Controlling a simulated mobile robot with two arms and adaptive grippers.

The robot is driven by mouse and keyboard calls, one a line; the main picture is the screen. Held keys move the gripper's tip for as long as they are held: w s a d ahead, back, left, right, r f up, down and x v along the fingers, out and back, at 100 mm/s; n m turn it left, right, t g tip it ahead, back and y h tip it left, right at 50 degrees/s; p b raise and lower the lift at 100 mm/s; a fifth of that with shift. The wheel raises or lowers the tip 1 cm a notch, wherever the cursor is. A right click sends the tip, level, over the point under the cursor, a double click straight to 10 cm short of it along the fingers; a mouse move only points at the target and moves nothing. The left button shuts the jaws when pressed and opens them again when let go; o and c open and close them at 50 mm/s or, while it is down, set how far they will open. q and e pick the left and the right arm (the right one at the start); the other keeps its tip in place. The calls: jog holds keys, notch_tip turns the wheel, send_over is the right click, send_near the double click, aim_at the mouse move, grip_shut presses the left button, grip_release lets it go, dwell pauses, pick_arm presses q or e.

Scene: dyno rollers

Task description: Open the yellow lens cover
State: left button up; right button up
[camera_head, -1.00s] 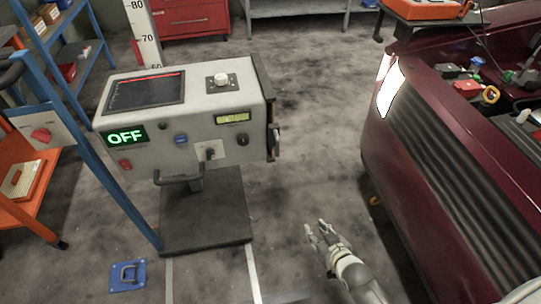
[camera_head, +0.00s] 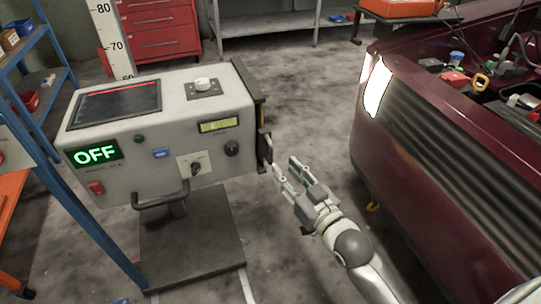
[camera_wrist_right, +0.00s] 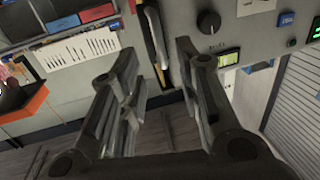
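The grey headlight tester box (camera_head: 165,125) stands on a post, its dark side panel (camera_head: 252,90) facing right toward the car. A small yellowish strip (camera_head: 262,112) shows on that side edge; I cannot tell whether it is the lens cover, as that face is seen almost edge-on. In the right wrist view a dark panel with a yellowish edge (camera_wrist_right: 155,38) lies beyond the fingers. My right gripper (camera_head: 284,165) is open and empty, just right of the box's lower right corner. In the wrist view its fingers (camera_wrist_right: 157,58) are apart. My left gripper is out of view.
The dark red car (camera_head: 430,130) with lit headlight (camera_head: 376,85) stands to the right. A handle (camera_head: 165,194) juts from the box front. A blue shelf frame (camera_head: 50,180) is at left. Floor between box and car is free apart from my right arm.

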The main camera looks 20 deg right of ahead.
aim_at(272, 156)
jog(key=b+x, duration=0.1)
jog(key=x, duration=0.7)
grip_shut()
dwell(0.3)
